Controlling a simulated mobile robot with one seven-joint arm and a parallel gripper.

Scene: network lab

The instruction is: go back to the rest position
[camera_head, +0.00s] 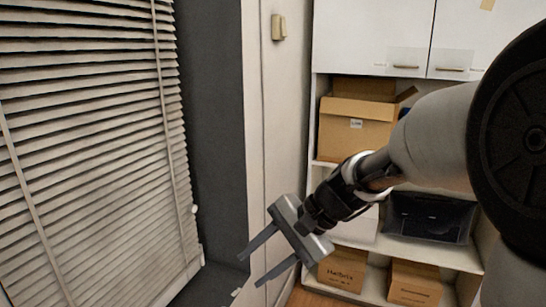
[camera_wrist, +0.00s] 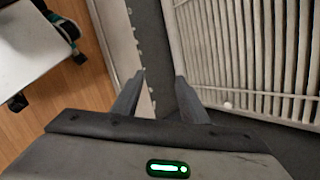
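My gripper (camera_head: 250,268) hangs at the lower middle of the head view, at the end of my arm, which reaches in from the right. Its two fingers are spread apart and point down and to the left. It also shows in the wrist view (camera_wrist: 160,88), where a gap between the fingers is visible with nothing held in it. Its fingers appear near the grey wall recess beside the window blinds. I cannot tell the exact distance to them.
White window blinds (camera_head: 90,150) fill the left. Behind my arm, a shelf unit holds an open cardboard box (camera_head: 352,128), a black bin (camera_head: 430,217) and lower boxes (camera_head: 342,270). White cabinet doors (camera_head: 375,30) are above. The wrist view shows wooden floor (camera_wrist: 75,90) and a white table (camera_wrist: 28,45).

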